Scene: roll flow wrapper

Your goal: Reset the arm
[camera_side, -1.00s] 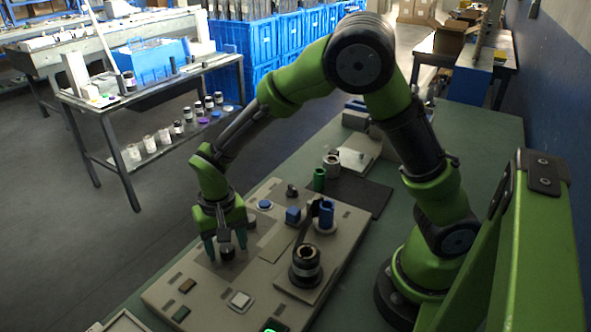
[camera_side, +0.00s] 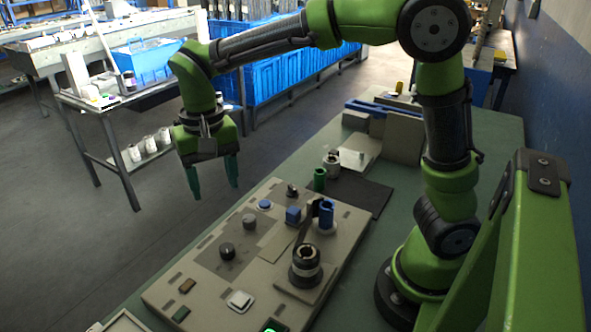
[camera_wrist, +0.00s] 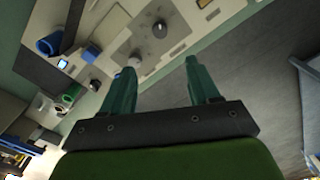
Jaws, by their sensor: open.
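My gripper (camera_side: 212,180) is open and empty, raised well above the control panel (camera_side: 185,270), toward its far left side in the side view. Its two teal fingers stand apart with nothing between them; they also show in the wrist view (camera_wrist: 158,88).
The panel also bears a blue cylinder (camera_side: 326,214), a blue block (camera_side: 293,215), a black ringed post (camera_side: 305,262) and a white square button (camera_side: 240,301). A green cylinder (camera_side: 320,179) stands behind it. Open floor (camera_side: 120,235) lies left of the green table (camera_side: 490,150).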

